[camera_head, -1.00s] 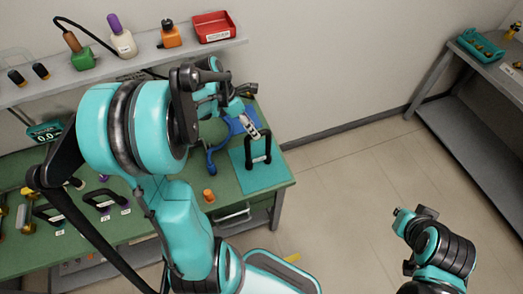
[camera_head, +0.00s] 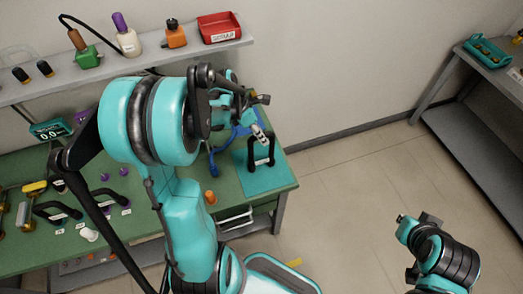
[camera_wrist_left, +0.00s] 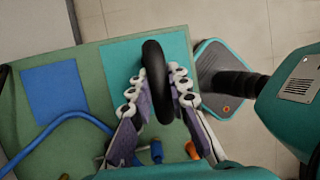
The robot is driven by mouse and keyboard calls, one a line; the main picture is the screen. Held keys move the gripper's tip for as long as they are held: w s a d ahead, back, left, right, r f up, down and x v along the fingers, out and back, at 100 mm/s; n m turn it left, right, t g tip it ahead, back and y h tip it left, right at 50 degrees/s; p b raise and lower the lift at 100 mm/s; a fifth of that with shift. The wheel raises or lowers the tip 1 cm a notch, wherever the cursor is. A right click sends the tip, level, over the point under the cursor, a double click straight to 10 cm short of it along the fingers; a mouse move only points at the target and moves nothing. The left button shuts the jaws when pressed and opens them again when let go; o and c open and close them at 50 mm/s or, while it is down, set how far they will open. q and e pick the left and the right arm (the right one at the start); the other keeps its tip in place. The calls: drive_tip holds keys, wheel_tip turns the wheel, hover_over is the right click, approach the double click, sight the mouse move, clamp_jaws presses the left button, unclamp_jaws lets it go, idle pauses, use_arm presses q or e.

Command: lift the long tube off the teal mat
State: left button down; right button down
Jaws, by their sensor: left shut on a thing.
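The long tube appears to be the black, handle-shaped piece (camera_head: 262,163) at the teal mat (camera_head: 241,178), near the table's right end. It also shows in the left wrist view as a long black bar (camera_wrist_left: 154,60) over the teal mat (camera_wrist_left: 120,62). My left gripper (camera_head: 266,140) is at its top. In the left wrist view its two white-jointed fingers (camera_wrist_left: 157,82) are on either side of the bar, shut on it. Its feet look at or very near the mat; I cannot tell if there is a gap. My right gripper is not in view; only part of the right arm shows.
A blue hose (camera_head: 214,163) lies left of the mat, by a blue pad (camera_wrist_left: 54,91). An orange piece (camera_head: 210,197) stands on the green table in front. Similar black handled pieces (camera_head: 57,211) lie at left. A shelf with bottles and a red bin (camera_head: 220,27) is behind.

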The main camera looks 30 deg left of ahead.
use_arm(q)
drive_tip(key=shift+r, duration=0.1)
drive_tip(key=shift+r, duration=0.3)
drive_tip(key=r, duration=0.1)
drive_tip(key=r+p, duration=0.1)
drive_tip(key=r, duration=0.2)
drive_tip(key=shift+s+d+p, duration=0.1)
drive_tip(key=shift+d+p, duration=0.2)
drive_tip(key=shift+p, duration=0.05)
drive_tip(key=s+d+r+p, duration=0.1)
drive_tip(key=s+d+r, duration=0.1)
drive_tip(key=d, duration=0.3)
drive_tip(key=s+d+r+p, duration=0.1)
drive_tip(key=s+d+r, duration=0.1)
drive_tip(key=d+r, duration=0.2)
drive_tip(key=shift+d, duration=0.65)
drive_tip(key=shift+r, duration=0.15)
drive_tip(key=shift+r+p, duration=2.1)
drive_tip(key=shift+r, duration=0.15)
